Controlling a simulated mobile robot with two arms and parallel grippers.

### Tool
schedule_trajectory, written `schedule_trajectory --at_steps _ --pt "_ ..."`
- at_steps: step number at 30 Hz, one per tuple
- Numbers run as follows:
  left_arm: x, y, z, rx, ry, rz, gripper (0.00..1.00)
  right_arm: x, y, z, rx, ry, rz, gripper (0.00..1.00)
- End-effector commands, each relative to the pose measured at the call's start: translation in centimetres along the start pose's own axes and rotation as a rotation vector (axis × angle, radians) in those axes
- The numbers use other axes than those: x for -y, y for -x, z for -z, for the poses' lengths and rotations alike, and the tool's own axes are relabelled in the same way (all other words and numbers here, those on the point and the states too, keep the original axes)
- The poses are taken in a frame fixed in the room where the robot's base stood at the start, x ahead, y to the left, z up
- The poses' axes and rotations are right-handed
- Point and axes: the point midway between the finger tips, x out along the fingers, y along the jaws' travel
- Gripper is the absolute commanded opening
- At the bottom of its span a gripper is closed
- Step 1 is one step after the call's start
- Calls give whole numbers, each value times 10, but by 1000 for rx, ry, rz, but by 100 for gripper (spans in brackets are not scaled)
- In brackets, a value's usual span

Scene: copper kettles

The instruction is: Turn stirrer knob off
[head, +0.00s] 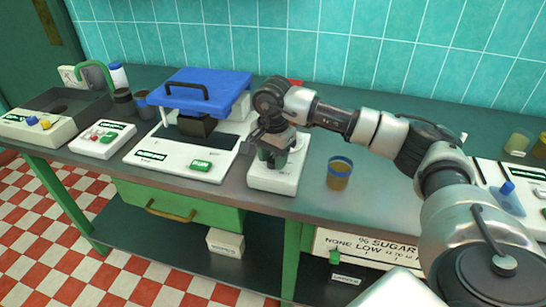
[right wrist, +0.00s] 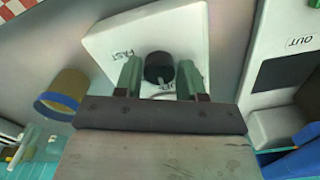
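The stirrer is a low white unit (head: 275,183) on the counter, right of the blue-lidded machine; it also shows in the right wrist view (right wrist: 110,42). Its round black knob (right wrist: 159,67) is on the top face, beside a FAST label and another label partly hidden. My right gripper (head: 273,160) points down over the stirrer. In the right wrist view its green fingers stand on either side of the knob, with a gap at each side. The gripper is open. The knob is hidden in the head view. My left gripper is not in view.
A cup of brown liquid (head: 339,174) stands just right of the stirrer. The blue-lidded white machine (head: 200,95) stands close on the left. A white switch box (head: 103,138) and a unit with coloured knobs (head: 40,128) are further left. A teal tiled wall (head: 300,45) is behind.

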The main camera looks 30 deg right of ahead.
Motion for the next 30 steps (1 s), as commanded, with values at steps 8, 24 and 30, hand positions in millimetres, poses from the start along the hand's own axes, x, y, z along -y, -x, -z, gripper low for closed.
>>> schedule_trajectory --at_steps 8,24,30 --pt "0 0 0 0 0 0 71 0 -1 0 1 -1 -2 59" --pt "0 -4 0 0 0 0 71 1 66 0 0 -1 3 59" --pt "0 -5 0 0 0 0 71 1 97 0 0 -2 0 59"
